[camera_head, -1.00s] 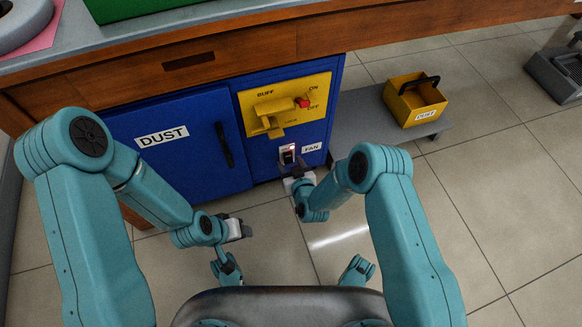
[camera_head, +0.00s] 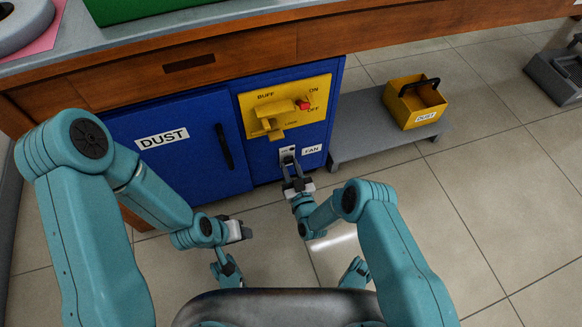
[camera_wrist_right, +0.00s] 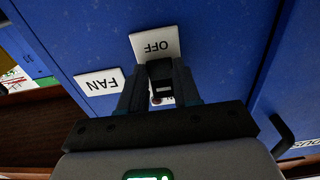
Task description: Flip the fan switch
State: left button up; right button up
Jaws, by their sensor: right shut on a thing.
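The fan switch is a small black rocker (camera_wrist_right: 160,70) on a white plate (camera_wrist_right: 156,43) on the blue cabinet front. The plate reads OFF, upside down in the right wrist view; its other end is largely hidden between my fingers. The plate also shows in the head view (camera_head: 287,151), left of the FAN label (camera_head: 312,149). My right gripper (camera_head: 291,168) reaches up to the switch from below; in the wrist view its dark fingers (camera_wrist_right: 160,88) are shut on the rocker. My left gripper (camera_head: 246,231) hangs away from the cabinet; its opening is unclear.
A blue DUST door (camera_head: 190,165) with a black handle is left. A yellow DUST bin (camera_head: 414,107) sits on a low grey shelf right. The floor is clear in front.

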jog(key=shift+w+t, duration=0.1)
jog(key=shift+t, duration=0.2)
jog(key=o, duration=1.1)
jog(key=shift+c, duration=0.2)
jog(key=shift+f, duration=0.1)
